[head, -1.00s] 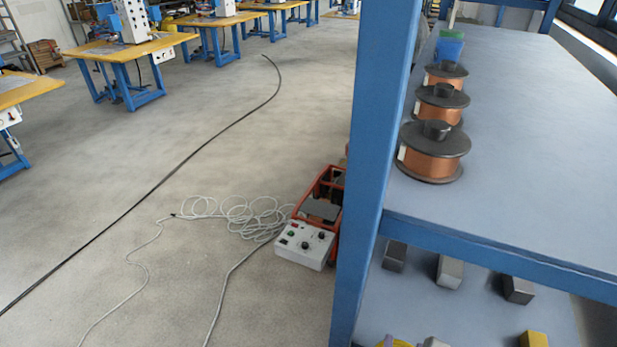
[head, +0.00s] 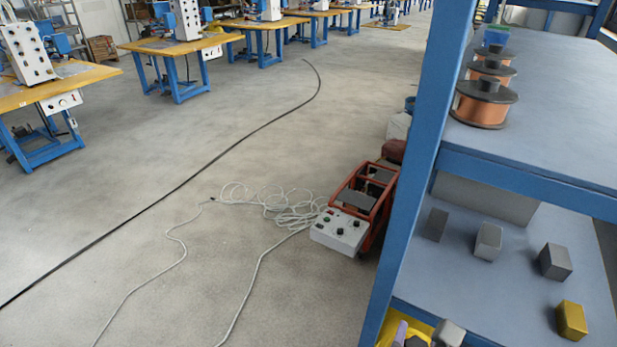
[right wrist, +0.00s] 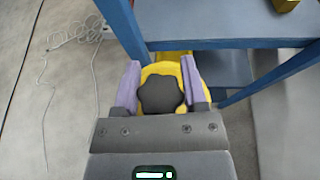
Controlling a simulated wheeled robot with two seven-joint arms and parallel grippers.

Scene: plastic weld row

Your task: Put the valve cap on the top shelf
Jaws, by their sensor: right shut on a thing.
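The valve cap appears to be the yellow round piece with a dark lobed knob (right wrist: 160,95) in the right wrist view. My right gripper (right wrist: 160,66) has its two purple fingers closed on either side of it. In the head view only a purple finger and a yellow part of the cap (head: 425,326) show at the bottom edge, beside the blue post, low down near the lower shelf. The top shelf (head: 560,110) is a grey board in a blue frame, higher and farther right. My left gripper is in neither view.
Copper spools (head: 482,110) and a blue bin (head: 490,52) stand along the top shelf's left edge; its right part is clear. The lower shelf holds grey blocks (head: 488,242) and a yellow block (head: 571,320). A blue post (head: 425,150) rises at the left. A red-framed machine (head: 362,205) and cables lie on the floor.

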